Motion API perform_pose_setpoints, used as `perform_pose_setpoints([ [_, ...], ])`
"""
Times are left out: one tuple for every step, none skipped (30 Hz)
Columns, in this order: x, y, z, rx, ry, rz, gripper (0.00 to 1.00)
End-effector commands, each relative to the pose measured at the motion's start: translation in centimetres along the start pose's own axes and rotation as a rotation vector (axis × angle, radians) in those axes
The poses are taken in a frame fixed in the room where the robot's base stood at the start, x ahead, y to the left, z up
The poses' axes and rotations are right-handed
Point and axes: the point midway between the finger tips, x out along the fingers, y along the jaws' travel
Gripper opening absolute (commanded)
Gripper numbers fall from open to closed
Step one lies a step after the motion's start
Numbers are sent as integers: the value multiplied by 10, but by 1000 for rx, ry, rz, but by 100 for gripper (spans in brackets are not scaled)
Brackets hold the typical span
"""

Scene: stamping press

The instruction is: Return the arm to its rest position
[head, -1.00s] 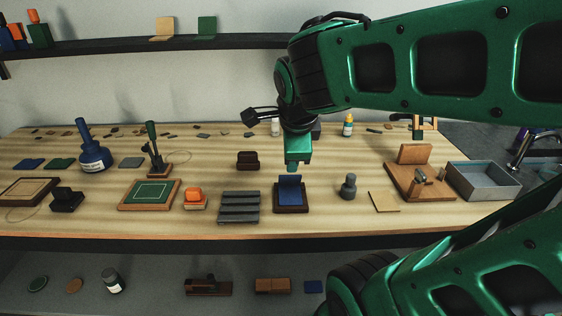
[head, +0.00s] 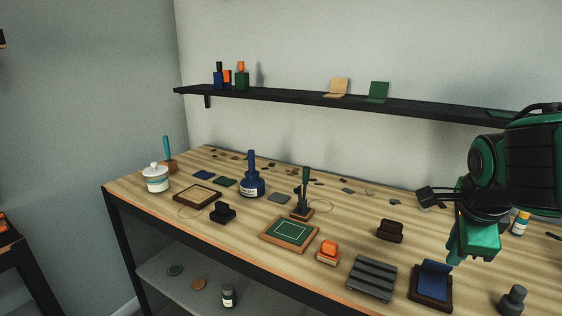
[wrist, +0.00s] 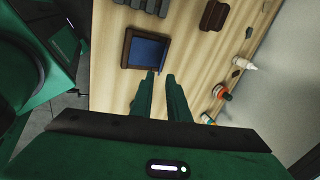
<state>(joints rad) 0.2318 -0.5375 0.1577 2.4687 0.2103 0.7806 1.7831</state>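My gripper (head: 460,262) hangs over the right part of the wooden workbench (head: 340,225), just behind and above a dark tray with a blue pad (head: 432,284). In the wrist view, my gripper's two green fingers (wrist: 161,74) stand apart with a narrow gap and nothing between them. The blue pad tray (wrist: 147,50) lies beyond the fingertips there, apart from them. My arm comes in from the right edge of the head view.
A green mat board (head: 289,233) and blue bottle (head: 251,181) stand farther left. A wall shelf (head: 300,97) runs above.

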Motion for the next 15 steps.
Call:
perform_pose_setpoints([
  [3, 5, -6, -60, 2, 23, 15],
  [5, 9, -10, -107, 2, 39, 15],
  [7, 14, -16, -175, 0, 59, 15],
  [9, 18, -20, -227, -3, 77, 15],
  [11, 22, -24, -281, -8, 94, 15],
  [13, 27, -29, -351, -15, 116, 15],
  [14, 32, -33, -404, -22, 133, 15],
  [16, 36, -37, -457, -31, 149, 15],
  [18, 42, -42, -528, -43, 170, 15],
  [19, 46, -45, -580, -55, 186, 15],
  [20, 51, -48, -633, -67, 200, 15],
  [22, 56, -53, -703, -86, 218, 15],
  [22, 61, -56, -756, -101, 232, 15],
  [24, 66, -59, -808, -117, 244, 15],
  [25, 72, -63, -878, -141, 260, 15],
])
